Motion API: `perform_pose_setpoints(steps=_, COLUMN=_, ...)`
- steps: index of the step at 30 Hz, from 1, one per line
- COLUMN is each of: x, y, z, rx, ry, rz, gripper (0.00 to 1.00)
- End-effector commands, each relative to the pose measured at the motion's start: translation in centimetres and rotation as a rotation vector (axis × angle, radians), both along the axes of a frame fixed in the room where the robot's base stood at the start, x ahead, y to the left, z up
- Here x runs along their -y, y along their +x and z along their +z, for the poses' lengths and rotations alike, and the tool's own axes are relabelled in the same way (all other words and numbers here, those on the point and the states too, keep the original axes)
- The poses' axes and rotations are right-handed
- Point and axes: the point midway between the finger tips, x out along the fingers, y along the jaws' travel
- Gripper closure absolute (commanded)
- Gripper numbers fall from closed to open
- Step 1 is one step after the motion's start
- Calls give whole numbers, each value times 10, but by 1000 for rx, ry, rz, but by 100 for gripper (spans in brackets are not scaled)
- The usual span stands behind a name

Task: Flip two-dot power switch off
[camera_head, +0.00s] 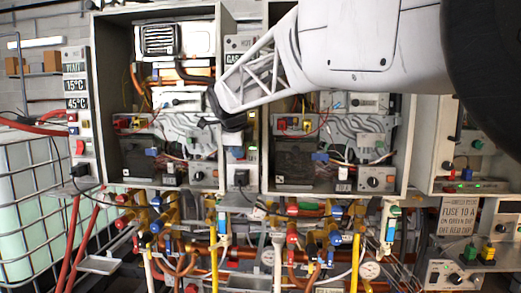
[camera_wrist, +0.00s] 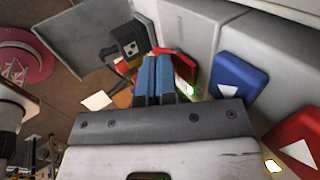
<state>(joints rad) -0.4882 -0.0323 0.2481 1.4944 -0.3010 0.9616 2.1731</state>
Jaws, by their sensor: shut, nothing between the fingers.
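My gripper (camera_head: 228,118) is in front of the narrow grey control strip between the two open heater cabinets. Its blue fingers (camera_wrist: 155,62) are shut together and empty in the wrist view. Their tips are close to a red and yellow switch (camera_wrist: 184,68) on the strip and partly cover it; I cannot tell whether they touch. A green light (camera_wrist: 190,90) glows beside that switch.
A blue button (camera_wrist: 239,77) and a red button (camera_wrist: 296,143) with white triangles stand to the right in the wrist view. A black plug (camera_wrist: 128,41) is beyond the fingertips. Pipes and valves (camera_head: 160,215) crowd the space below the cabinets.

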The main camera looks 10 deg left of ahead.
Motion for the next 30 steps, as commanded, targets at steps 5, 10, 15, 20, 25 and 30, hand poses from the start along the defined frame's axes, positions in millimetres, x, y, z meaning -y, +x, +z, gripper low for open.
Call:
perform_pose_setpoints(steps=5, x=0, y=0, z=0, rx=0, ry=0, rz=0, gripper=100)
perform_pose_setpoints(steps=10, x=0, y=0, z=0, rx=5, ry=0, rz=0, gripper=100)
perform_pose_setpoints(steps=15, x=0, y=1, z=-1, rx=34, ry=-1, rz=1, gripper=100)
perform_pose_setpoints(steps=20, x=0, y=2, z=-2, rx=55, ry=0, rz=0, gripper=100)
perform_pose_setpoints(steps=25, x=0, y=4, z=-5, rx=76, ry=-1, rz=1, gripper=100)
perform_pose_setpoints(steps=30, x=0, y=4, z=-5, rx=79, ry=0, rz=0, gripper=100)
